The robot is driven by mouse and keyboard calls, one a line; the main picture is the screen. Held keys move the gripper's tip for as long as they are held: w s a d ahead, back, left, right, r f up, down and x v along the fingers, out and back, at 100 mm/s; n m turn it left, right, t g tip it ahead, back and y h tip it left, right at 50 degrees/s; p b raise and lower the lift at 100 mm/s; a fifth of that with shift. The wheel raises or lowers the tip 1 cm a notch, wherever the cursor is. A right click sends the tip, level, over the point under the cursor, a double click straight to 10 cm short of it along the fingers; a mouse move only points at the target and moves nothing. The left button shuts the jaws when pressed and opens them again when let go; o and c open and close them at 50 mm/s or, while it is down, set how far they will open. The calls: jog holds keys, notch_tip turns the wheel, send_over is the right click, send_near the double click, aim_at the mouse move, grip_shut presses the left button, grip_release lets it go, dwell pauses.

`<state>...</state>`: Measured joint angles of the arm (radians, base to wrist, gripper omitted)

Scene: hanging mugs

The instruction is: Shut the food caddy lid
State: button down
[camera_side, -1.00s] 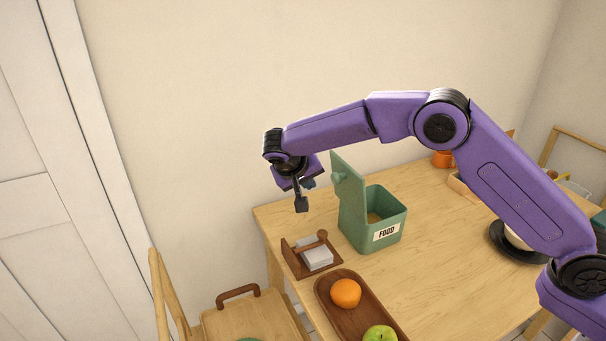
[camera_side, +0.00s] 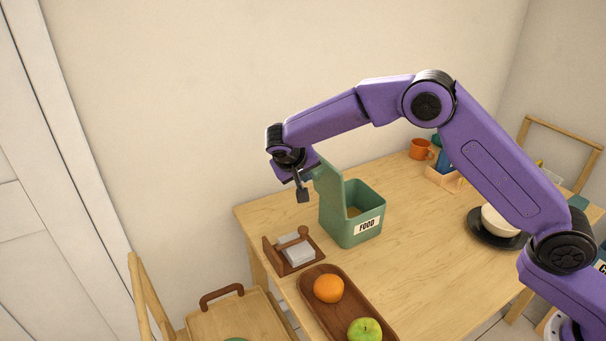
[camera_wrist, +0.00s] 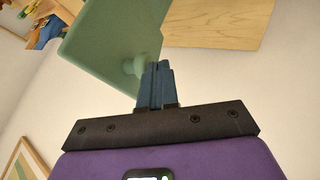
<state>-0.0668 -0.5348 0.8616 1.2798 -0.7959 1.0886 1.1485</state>
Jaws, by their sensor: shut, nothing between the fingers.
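The green food caddy (camera_side: 341,229) stands on the table with a FOOD label on its front. Its lid (camera_side: 331,194) is open and stands upright at the caddy's left side. In the wrist view the lid (camera_wrist: 112,38) fills the upper left, with its round knob (camera_wrist: 133,66) close to my fingertips. My gripper (camera_side: 303,195) is shut and empty, to the left of the lid on its outer side. It also shows in the wrist view (camera_wrist: 157,68). Whether the fingers touch the lid or knob I cannot tell.
A napkin holder (camera_side: 294,250) stands left of the caddy. In front is a wooden tray (camera_side: 345,308) with an orange (camera_side: 328,288) and a green apple (camera_side: 364,331). A bowl on a dark plate (camera_side: 480,231) and an orange mug (camera_side: 420,149) stand farther right.

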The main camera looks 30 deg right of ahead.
jog(key=d+r+y, duration=0.1)
jog(key=d, duration=0.1)
jog(key=d+m+y, duration=0.1)
jog(key=d+y, duration=0.1)
jog(key=d, duration=0.1)
jog(key=d+r+y, duration=0.1)
jog(key=d, duration=0.1)
jog(key=shift+d+r+y, duration=0.2)
jog(key=shift+r+y, duration=0.1)
jog(key=shift+y, duration=0.1)
jog(key=d+f+m+y, duration=0.1)
jog(key=d+f+y, duration=0.2)
jog(key=d+y, duration=0.3)
jog(key=d+f+m+y, duration=0.2)
jog(key=d+f+y, duration=0.2)
jog(key=d, duration=0.5)
jog(key=shift+d+f+t+y, duration=0.25)
jog(key=shift+f+t+y, duration=0.05)
jog(key=shift+y, duration=0.7)
jog(key=shift+r, duration=0.1)
